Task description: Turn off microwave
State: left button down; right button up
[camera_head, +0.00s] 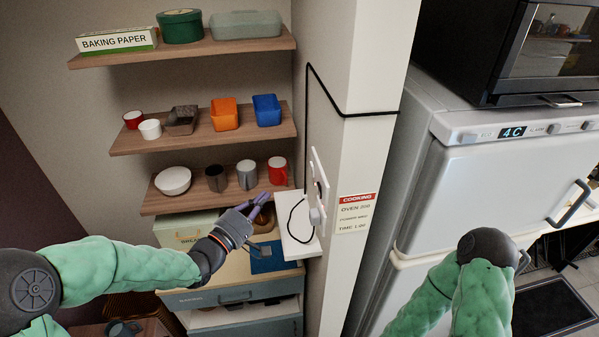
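The black microwave (545,45) stands on the white fridge at the top right; only its lower front part shows. A black cable (345,113) runs from beside the fridge across the wall pillar and down to a white socket plate (318,190) on the pillar's side face. A pale plug or switch piece shows on the plate, seen nearly edge-on. My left gripper (262,204) is left of the socket plate, in front of the lowest shelf, apart from the plate. Its fingers look parted and empty. My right arm is at the lower right; its gripper is not visible.
Wall shelves (200,130) hold mugs, bowls and boxes. A drawer cabinet (235,295) stands below. The fridge (490,190) and a cooking notice (354,212) are to the right.

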aim_at(312, 169)
pick_arm(q)
jog(key=shift+r, duration=0.3)
jog(key=shift+d, duration=0.1)
jog(key=s+d+p+x, duration=0.1)
jog(key=d+p+x, duration=0.1)
jog(key=x, duration=1)
jog(key=shift+d+r+p, duration=0.25)
jog(key=shift+d+p, duration=0.15)
jog(key=shift+p, duration=0.35)
jog(key=shift+w, duration=0.1)
